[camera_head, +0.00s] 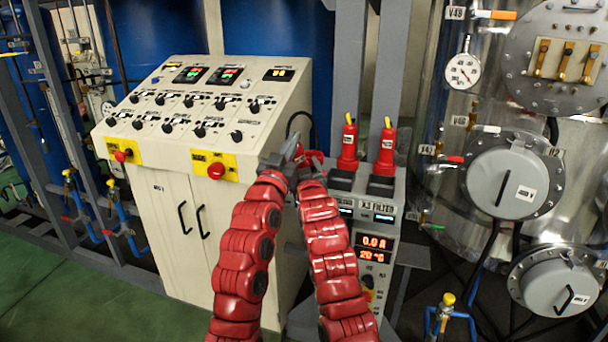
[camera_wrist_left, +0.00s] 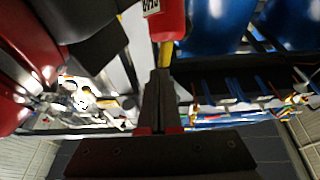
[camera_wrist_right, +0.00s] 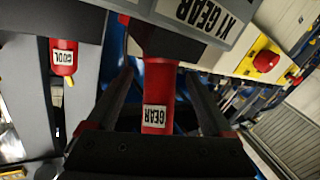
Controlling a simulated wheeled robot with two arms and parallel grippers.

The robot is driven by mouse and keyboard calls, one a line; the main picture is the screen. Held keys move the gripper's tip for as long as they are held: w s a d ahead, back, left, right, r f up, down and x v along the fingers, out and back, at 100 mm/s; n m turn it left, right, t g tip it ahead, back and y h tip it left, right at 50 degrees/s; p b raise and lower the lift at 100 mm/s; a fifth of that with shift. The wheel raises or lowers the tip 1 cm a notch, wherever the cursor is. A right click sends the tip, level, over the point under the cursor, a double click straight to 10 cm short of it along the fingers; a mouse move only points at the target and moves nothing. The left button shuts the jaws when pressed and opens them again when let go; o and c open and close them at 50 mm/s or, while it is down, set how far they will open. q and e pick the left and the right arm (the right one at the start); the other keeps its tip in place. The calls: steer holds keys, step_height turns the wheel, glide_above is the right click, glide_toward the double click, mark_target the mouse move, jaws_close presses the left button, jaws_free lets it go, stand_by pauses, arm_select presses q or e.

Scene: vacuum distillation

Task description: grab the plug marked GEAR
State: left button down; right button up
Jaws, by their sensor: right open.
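The plug marked GEAR (camera_wrist_right: 157,95) is red with a white label. In the right wrist view it stands in the socket labelled X1 GEAR (camera_wrist_right: 205,15). My right gripper (camera_wrist_right: 158,88) is open, with one finger on each side of the plug. In the left wrist view a red plug (camera_wrist_left: 166,18) with a partly cut-off label and a yellow cable end shows just beyond my left gripper (camera_wrist_left: 160,75). The left fingers are together, close to the yellow end; touching cannot be told. In the head view both grippers meet beside the console, with my left gripper (camera_head: 283,155) mostly hiding the GEAR plug.
Two more red plugs, a nearer-left one (camera_head: 348,148) and a right one (camera_head: 386,155), stand in neighbouring sockets. The COOL plug (camera_wrist_right: 63,57) is left in the right wrist view. The control console (camera_head: 185,125) with red emergency buttons is left; a metal vessel (camera_head: 510,120) is right.

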mark_target(301, 167)
steer(key=shift+w+a, duration=0.15)
steer(key=shift+w, duration=0.65)
steer(key=shift+w+a, duration=0.1)
steer(key=shift+w, duration=0.65)
jaws_close()
arm_select(q)
steer(key=shift+r, duration=0.6)
arm_select(e)
steer(key=shift+f, duration=0.1)
arm_select(q)
steer(key=v, duration=1.2)
